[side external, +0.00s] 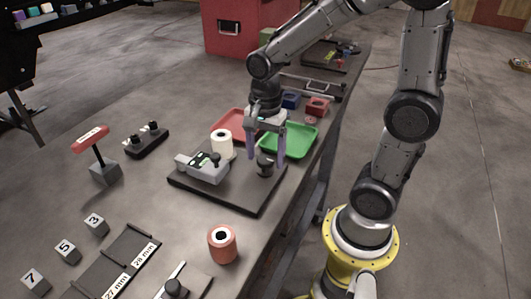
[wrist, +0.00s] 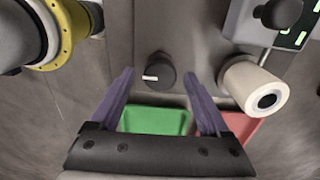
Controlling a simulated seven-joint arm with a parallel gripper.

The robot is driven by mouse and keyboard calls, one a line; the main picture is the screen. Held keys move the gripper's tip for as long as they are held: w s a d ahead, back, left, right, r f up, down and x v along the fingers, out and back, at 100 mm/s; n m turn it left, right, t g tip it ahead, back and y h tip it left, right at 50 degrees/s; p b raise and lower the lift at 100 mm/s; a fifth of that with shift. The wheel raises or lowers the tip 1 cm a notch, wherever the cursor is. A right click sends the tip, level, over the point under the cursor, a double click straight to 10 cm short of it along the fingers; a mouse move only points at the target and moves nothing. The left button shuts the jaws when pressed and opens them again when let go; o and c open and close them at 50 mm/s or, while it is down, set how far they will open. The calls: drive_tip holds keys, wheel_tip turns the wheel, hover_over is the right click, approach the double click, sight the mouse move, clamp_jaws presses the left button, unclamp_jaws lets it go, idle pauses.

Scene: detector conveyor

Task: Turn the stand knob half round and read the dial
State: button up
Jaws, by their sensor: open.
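The dark round stand knob (side external: 265,168) stands near the right end of a black base plate (side external: 228,196). In the wrist view the knob (wrist: 160,78) shows a white mark on its left side. A grey instrument (side external: 207,168) with a small greenish display sits on the plate's left part; its face is too small to read. It is cut off at the top right of the wrist view (wrist: 278,22). My gripper (side external: 266,160) points down over the knob, its purple fingers apart on either side. Whether they reach down around it, I cannot tell. Nothing is held.
A white roll (side external: 221,146) stands behind the instrument. Red (side external: 238,122) and green (side external: 298,138) trays lie behind the plate. A red-orange roll (side external: 222,245) stands in front. A red-handled tool (side external: 92,140) and numbered blocks (side external: 66,252) are at left.

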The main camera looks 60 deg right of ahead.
drive_tip(key=shift+c, duration=0.3)
clamp_jaws()
